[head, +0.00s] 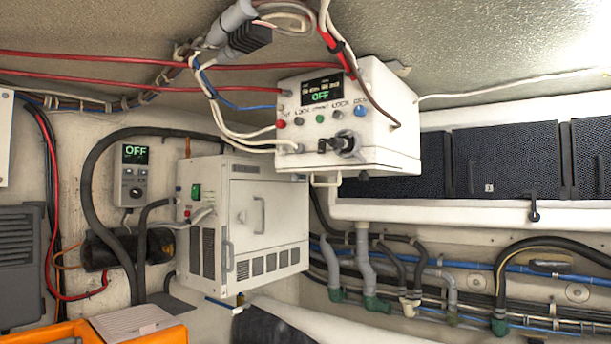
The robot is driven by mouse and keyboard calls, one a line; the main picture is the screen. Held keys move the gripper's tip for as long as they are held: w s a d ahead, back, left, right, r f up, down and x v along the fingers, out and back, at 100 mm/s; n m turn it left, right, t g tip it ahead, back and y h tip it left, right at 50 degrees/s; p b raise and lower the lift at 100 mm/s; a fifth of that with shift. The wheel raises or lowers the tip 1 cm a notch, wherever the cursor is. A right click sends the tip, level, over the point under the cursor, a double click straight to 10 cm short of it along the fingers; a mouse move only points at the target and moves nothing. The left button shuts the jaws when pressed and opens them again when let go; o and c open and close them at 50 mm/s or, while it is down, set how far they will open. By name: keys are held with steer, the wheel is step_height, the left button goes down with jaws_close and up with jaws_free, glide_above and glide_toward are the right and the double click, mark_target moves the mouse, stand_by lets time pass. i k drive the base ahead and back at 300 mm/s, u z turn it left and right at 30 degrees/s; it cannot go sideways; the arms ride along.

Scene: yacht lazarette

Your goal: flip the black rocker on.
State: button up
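A white control box (391,119) hangs below the ceiling in the upper middle. A grey wall controller (133,174) at left also reads OFF and has a dark round knob (136,193). A green switch-like part (196,192) is on the white cabinet (262,212). No black rocker can be made out for certain. My gripper is not in view.
Red, blue and white cables (150,88) run along the ceiling into the control box. Black hoses (92,180) loop around the wall controller. An orange case (48,332) is at the lower left. Pipes (362,262) and dark panels (505,160) line the right wall.

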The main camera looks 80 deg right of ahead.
mark_target(322, 144)
steer(key=z, duration=0.1)
steer(key=k, duration=0.1)
steer(key=z, duration=2.8)
